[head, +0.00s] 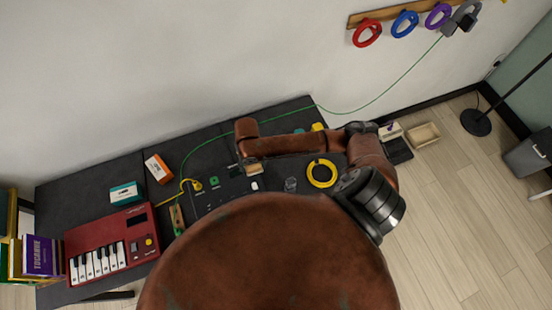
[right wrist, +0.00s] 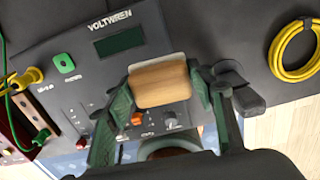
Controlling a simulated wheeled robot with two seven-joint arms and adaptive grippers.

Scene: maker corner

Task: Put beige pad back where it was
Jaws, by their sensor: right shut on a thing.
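The beige pad (right wrist: 160,86), a wood-coloured block with a pale edge, is between the green fingers of my right gripper (right wrist: 163,80) in the right wrist view. The gripper is shut on it, over the dark panel of a device (right wrist: 75,65) marked VOLTWREN, just below its display (right wrist: 119,41). In the head view the pad (head: 254,171) shows small beneath my brown forearm, and my right gripper (head: 248,165) is partly hidden there. I cannot tell whether the pad touches the panel. My left gripper is not in view.
A red keyboard (head: 110,245) and two small boxes stand left. A green cable (head: 215,137) crosses the dark table. My arm hides the front.

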